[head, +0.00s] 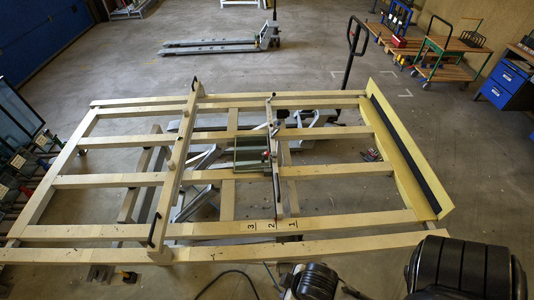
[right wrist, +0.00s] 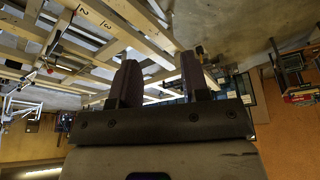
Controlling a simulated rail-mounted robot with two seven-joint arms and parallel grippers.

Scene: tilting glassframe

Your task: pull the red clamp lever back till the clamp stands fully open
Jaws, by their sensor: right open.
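A small red spot (right wrist: 50,70) also shows at the left of the right wrist view. My right gripper (right wrist: 160,78) is open in that view, its two dark fingers apart with nothing between them, well away from the red part. My left gripper is out of view.
The frame's beams and a cross rail with black handles (head: 154,230) surround the red part, with metal struts below. A yellow board with a black strip (head: 403,150) edges the right side. A pallet truck (head: 220,46) and trolleys (head: 440,57) stand farther back; open floor lies between.

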